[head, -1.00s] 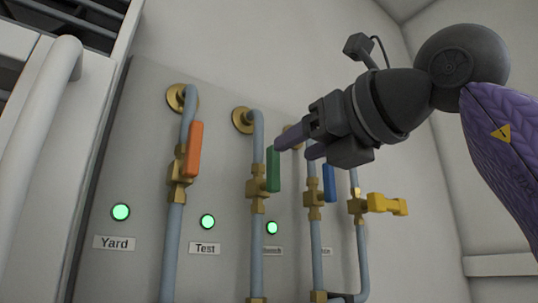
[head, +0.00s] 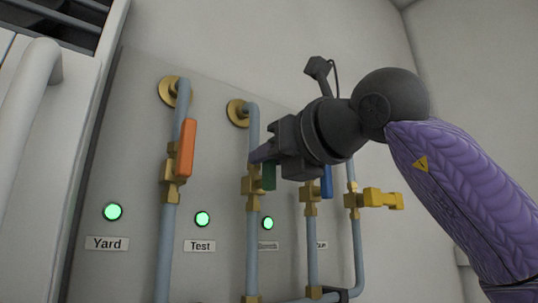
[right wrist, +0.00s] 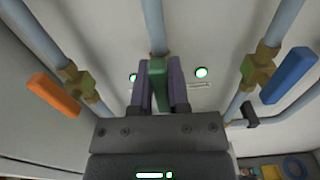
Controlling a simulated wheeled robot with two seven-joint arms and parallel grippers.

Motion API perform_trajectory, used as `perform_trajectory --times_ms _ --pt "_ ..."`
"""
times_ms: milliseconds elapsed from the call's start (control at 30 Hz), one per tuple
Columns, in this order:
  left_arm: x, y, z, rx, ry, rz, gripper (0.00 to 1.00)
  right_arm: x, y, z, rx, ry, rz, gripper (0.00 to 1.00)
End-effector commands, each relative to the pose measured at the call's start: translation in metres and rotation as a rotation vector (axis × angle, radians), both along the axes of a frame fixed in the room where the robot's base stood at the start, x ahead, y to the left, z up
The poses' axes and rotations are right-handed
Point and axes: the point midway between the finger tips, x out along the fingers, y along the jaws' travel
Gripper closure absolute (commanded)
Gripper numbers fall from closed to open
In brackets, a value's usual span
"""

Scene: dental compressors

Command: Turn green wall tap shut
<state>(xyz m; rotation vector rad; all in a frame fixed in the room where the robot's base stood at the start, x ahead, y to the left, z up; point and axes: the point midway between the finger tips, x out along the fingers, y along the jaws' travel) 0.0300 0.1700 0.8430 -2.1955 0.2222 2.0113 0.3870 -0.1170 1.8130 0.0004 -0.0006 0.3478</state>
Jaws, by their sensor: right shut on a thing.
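The green tap handle (head: 269,176) is on the second pipe from the left, on its brass valve (head: 252,186). In the head view its upper part is hidden behind my right gripper (head: 262,156). In the right wrist view the green handle (right wrist: 158,82) stands between the two purple fingers of my right gripper (right wrist: 160,88), which are shut on it. The handle points upward along its pipe. My left gripper is in neither view.
The orange handle (head: 186,148) is on the pipe to the left, and the blue handle (head: 326,182) is close on the right, partly hidden by my gripper. The yellow handle (head: 382,199) sticks out sideways. Green lamps (head: 202,219) glow above labels. A white pipe-like handle (head: 32,110) is at far left.

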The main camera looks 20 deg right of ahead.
Motion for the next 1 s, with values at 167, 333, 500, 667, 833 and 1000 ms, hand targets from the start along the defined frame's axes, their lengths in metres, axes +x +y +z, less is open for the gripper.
perform_trajectory --times_ms 167,333,500,667,833,1000 --pt "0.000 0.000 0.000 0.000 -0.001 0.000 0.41 0.000 0.000 0.000 0.006 0.002 0.000 1.00" --pt "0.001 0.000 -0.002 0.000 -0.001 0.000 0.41 0.001 -0.002 -0.001 0.048 0.018 0.000 1.00" --pt "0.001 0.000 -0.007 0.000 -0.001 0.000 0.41 0.002 -0.004 -0.002 0.144 0.053 0.001 1.00" --pt "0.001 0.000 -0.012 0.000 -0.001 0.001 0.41 0.004 -0.009 -0.003 0.278 0.101 0.001 1.00" --pt "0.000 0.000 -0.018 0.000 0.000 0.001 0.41 0.005 -0.013 -0.005 0.430 0.157 0.001 1.00" --pt "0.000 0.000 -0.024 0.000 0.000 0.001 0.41 0.007 -0.018 -0.008 0.583 0.212 0.001 1.00"
